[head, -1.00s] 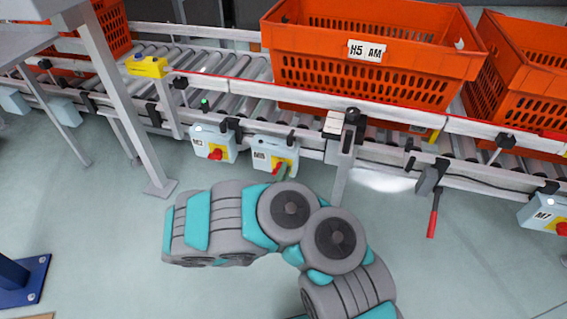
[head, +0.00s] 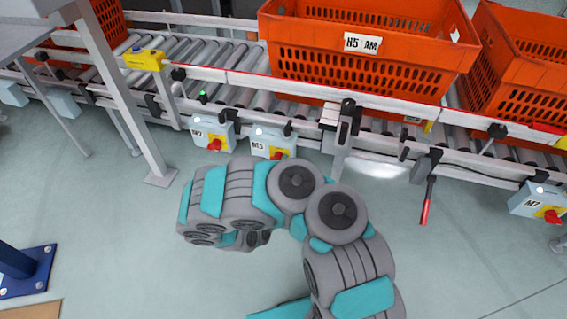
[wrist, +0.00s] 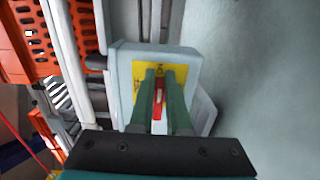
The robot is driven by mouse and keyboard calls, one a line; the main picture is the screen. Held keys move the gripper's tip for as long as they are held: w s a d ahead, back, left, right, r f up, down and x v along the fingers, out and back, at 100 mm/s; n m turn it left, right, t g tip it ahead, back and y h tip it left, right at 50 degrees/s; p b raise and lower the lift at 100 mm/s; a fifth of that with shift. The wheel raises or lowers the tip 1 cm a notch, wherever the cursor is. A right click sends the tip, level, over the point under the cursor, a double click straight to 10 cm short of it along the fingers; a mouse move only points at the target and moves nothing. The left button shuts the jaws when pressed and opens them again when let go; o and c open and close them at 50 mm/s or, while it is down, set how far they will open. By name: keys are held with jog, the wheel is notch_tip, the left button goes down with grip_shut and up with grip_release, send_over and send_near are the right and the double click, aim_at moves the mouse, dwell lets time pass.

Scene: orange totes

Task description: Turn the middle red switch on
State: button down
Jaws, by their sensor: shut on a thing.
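The middle switch box, labelled M5 (head: 261,144), hangs below the conveyor's front rail in the head view. Its red switch (head: 279,154) shows just above my arm, partly hidden. In the wrist view the grey box (wrist: 190,65) has a yellow plate (wrist: 122,75) facing my gripper (wrist: 165,72). My two green fingers reach up to the plate and are shut on the red switch (wrist: 158,98), which shows as a red strip between them. The fingers are hidden behind my arm in the head view.
A similar box (head: 207,130) with a red switch is just left, and box M7 (head: 533,201) is far right. Orange totes (head: 365,60) sit on the roller conveyor. A red-handled lever (head: 427,200) hangs to the right. A grey post (head: 120,95) stands left. The floor in front is open.

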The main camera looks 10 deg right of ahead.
jog(key=shift+w+a+f, duration=0.1)
jog(key=shift+w+a, duration=0.05)
jog(key=shift+a, duration=0.2)
jog(key=c, duration=0.9)
grip_release()
jog(key=shift+d, duration=0.1)
jog(key=shift+v, duration=3.9)
